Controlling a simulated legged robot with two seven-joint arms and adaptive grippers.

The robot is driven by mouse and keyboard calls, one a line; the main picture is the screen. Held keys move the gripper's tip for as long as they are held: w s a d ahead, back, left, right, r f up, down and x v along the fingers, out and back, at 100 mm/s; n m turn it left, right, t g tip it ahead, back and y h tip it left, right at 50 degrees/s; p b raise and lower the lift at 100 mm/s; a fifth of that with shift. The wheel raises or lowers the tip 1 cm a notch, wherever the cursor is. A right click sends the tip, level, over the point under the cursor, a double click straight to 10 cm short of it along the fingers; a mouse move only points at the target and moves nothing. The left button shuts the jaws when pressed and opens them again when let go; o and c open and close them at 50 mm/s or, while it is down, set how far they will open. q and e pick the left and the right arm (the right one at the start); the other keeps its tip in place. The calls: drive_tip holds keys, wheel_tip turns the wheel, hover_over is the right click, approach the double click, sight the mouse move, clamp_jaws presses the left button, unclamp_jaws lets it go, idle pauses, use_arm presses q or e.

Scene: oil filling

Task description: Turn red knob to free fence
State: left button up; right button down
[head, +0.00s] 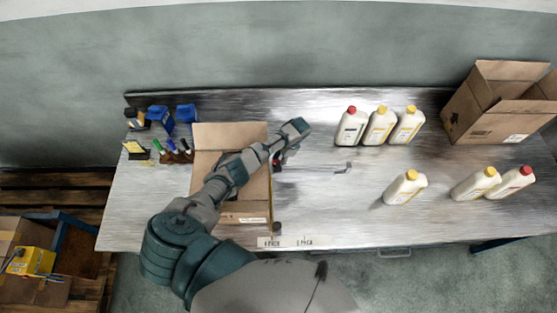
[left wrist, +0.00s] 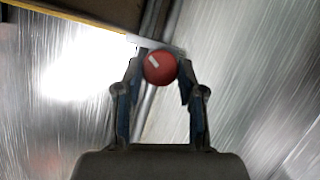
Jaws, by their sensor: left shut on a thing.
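My left gripper (head: 281,157) is over the metal table beside the open cardboard box. In the left wrist view the fingers of my left gripper (left wrist: 160,82) stand on both sides of the round red knob (left wrist: 160,67), which has a white mark on its top. The gripper is shut on the knob. In the head view the knob is mostly hidden by the gripper. A thin metal rail, which looks like the fence (head: 315,168), runs right from the knob to a small bracket. My right gripper is not in view.
An open cardboard box (head: 202,172) lies under my left forearm. Several white bottles (head: 380,125) stand on the right of the table (head: 300,212). A larger box (head: 480,115) stands at the far right. Blue containers and small tools are at the left.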

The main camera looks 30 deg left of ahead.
use_arm(q)
drive_tip(key=shift+s+d+f, duration=0.1)
drive_tip(key=shift+s+f, duration=0.15)
drive_tip(key=shift+f, duration=0.05)
idle(0.6)
drive_tip(key=o, duration=0.9)
drive_tip(key=shift+c, duration=0.2)
drive_tip(key=shift+w, duration=0.2)
drive_tip(key=v, duration=1.2)
drive_tip(key=shift+w, duration=0.1)
drive_tip(key=shift+c, duration=0.2)
